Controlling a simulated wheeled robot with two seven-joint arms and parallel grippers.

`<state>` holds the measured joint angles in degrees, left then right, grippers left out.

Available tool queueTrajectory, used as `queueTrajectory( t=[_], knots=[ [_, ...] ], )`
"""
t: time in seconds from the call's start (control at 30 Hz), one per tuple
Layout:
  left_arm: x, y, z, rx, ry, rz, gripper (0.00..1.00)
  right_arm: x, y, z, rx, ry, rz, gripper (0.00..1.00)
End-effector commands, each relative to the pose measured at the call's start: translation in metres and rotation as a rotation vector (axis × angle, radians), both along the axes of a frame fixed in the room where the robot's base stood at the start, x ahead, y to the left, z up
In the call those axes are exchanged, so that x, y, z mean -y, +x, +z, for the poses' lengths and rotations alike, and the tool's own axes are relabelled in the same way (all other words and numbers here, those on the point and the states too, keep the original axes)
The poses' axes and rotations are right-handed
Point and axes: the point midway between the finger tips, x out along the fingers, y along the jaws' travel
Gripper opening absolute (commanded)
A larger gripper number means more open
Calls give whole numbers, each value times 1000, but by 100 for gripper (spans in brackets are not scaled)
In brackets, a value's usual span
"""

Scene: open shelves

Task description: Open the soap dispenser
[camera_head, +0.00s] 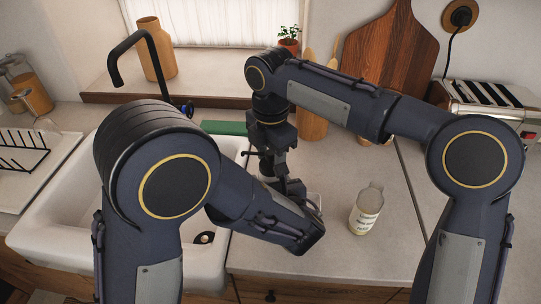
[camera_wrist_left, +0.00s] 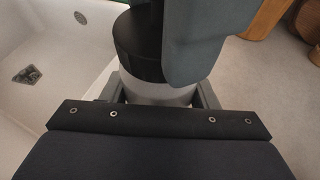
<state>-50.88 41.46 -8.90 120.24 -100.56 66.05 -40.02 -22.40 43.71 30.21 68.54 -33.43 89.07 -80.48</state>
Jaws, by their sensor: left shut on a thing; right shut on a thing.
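The soap dispenser (camera_wrist_left: 155,93) stands between the fingers of my left gripper (camera_wrist_left: 160,98) in the left wrist view. Its body is pale, with a wide black top (camera_wrist_left: 138,48). My left gripper is shut on the body. My right gripper (camera_wrist_left: 205,40) hangs over the top, covering its right side. In the head view the right gripper (camera_head: 283,160) points down beside the sink's right edge. A thin black spout (camera_head: 250,153) shows left of it.
The white sink (camera_head: 60,225) is on the left under a black faucet (camera_head: 125,60). A labelled clear bottle (camera_head: 366,212) stands on the counter to the right. The counter around the bottle is clear.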

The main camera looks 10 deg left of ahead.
Motion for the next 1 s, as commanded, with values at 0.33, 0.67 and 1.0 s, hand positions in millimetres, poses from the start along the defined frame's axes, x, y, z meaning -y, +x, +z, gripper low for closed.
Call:
queueTrajectory(
  t=[0.33,0.67,1.0],
  knots=[
    [-1,0,-1,-2,4,0,0,0,0,3,1,1,-2,18],
    [-1,0,-1,-2,4,0,0,0,1,15,1,0,-2,18],
    [-1,0,-1,-2,4,0,0,0,0,22,1,-1,-1,18]
  ],
)
